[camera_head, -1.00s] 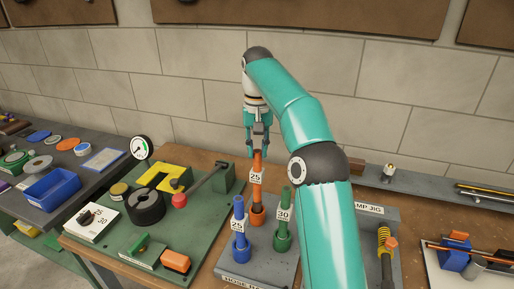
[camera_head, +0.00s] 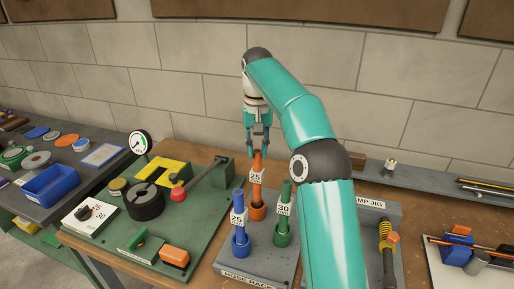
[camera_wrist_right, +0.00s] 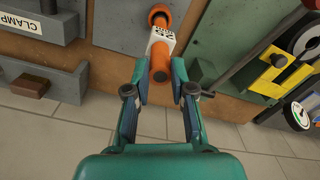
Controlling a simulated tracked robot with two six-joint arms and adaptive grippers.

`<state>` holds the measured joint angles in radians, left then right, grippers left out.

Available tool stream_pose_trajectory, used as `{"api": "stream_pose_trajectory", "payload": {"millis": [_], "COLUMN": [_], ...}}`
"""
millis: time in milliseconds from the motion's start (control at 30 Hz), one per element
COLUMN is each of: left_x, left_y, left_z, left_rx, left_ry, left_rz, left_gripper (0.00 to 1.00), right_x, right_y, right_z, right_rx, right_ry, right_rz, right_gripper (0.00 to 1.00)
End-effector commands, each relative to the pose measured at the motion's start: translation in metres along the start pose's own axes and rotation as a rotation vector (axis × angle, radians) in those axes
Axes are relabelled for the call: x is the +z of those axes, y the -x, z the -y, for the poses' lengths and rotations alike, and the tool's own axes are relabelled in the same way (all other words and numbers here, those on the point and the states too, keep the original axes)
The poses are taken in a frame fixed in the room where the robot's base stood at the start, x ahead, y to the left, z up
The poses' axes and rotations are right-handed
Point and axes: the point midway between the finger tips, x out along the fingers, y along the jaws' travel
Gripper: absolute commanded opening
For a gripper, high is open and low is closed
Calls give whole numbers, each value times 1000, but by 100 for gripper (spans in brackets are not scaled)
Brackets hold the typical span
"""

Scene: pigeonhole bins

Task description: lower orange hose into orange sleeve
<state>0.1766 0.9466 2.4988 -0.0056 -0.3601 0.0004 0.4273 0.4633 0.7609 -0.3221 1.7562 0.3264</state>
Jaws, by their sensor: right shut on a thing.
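The orange hose (camera_head: 257,162) stands upright with a white tag marked 25. My right gripper (camera_head: 258,146) is shut on its upper part. The orange sleeve (camera_head: 258,213) sits at the back of the grey hose rack (camera_head: 262,263), directly below the hose. The hose's lower end is at the sleeve's mouth; I cannot tell how deep it is. In the right wrist view the hose (camera_wrist_right: 161,68) lies between the fingers (camera_wrist_right: 160,78) and lines up with the sleeve (camera_wrist_right: 159,13). My left gripper is not in view.
A blue hose (camera_head: 238,202) and a green hose (camera_head: 285,192) stand in sleeves of their own colour in front. A green board with a lever and red knob (camera_head: 179,194) lies left. The clamp jig (camera_head: 383,212) is right, beyond my arm.

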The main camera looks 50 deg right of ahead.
Motion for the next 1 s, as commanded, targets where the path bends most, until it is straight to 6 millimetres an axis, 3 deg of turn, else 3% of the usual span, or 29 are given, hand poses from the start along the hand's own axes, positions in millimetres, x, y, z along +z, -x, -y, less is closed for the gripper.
{"api": "stream_pose_trajectory", "payload": {"millis": [967, 1000], "left_x": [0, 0], "left_y": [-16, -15], "left_z": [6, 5], "left_rx": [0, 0], "left_ry": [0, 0], "left_rz": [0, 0], "left_gripper": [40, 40], "right_x": [0, 0], "right_y": [-22, -21], "right_z": [0, 0], "right_rx": [0, 0], "right_ry": [0, 0], "right_rz": [0, -1], "right_gripper": [0, 30]}}
